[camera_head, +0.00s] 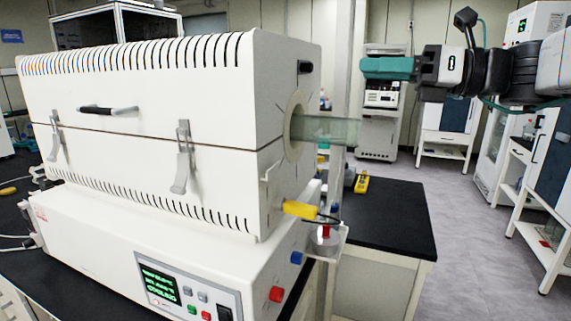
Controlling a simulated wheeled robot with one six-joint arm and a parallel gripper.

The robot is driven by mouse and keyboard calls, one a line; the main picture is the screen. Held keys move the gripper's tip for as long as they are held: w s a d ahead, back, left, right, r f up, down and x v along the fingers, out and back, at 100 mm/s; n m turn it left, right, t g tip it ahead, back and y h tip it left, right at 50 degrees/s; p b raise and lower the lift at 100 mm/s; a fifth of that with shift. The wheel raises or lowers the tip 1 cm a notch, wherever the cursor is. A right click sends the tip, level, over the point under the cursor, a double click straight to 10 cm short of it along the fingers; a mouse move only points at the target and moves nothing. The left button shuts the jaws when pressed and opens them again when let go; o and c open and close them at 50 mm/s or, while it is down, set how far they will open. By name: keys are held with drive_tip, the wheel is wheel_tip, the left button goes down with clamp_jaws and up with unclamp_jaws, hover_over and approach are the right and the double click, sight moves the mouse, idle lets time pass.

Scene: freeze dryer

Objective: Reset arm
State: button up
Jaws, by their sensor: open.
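My gripper (368,68) is in the upper right, at the end of my arm, which comes in from the right edge. Its teal fingers point left and are seen from the side. Nothing shows between them, and the gap is hidden from this angle. It hangs in the air above and to the right of a clear glass tube (335,130) that sticks out of a white tube furnace (150,120). In the picture the fingers are apart from the tube and the furnace.
The furnace's control base (165,275) stands on a black bench. A black-topped table (390,215) stands behind it, with a yellow object (361,183) on it. White cabinets (445,115) and racks line the back and right. The grey floor (480,250) at right is clear.

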drive_tip(key=s+d+f+n+g+h, duration=0.1)
drive_tip(key=s+f+n+g+h, duration=0.1)
drive_tip(key=s+f+n+h, duration=0.45)
drive_tip(key=s+d+f+n+g+h, duration=0.1)
drive_tip(key=s+f+n+g+h, duration=0.15)
drive_tip(key=f+n, duration=0.75)
drive_tip(key=s+d+f+n+h, duration=0.7)
drive_tip(key=s+d+f+n, duration=0.1)
drive_tip(key=s+f, duration=0.4)
drive_tip(key=shift+s+d+f+g+h, duration=0.3)
drive_tip(key=shift+s+d+g, duration=0.15)
drive_tip(key=shift+d, duration=0.45)
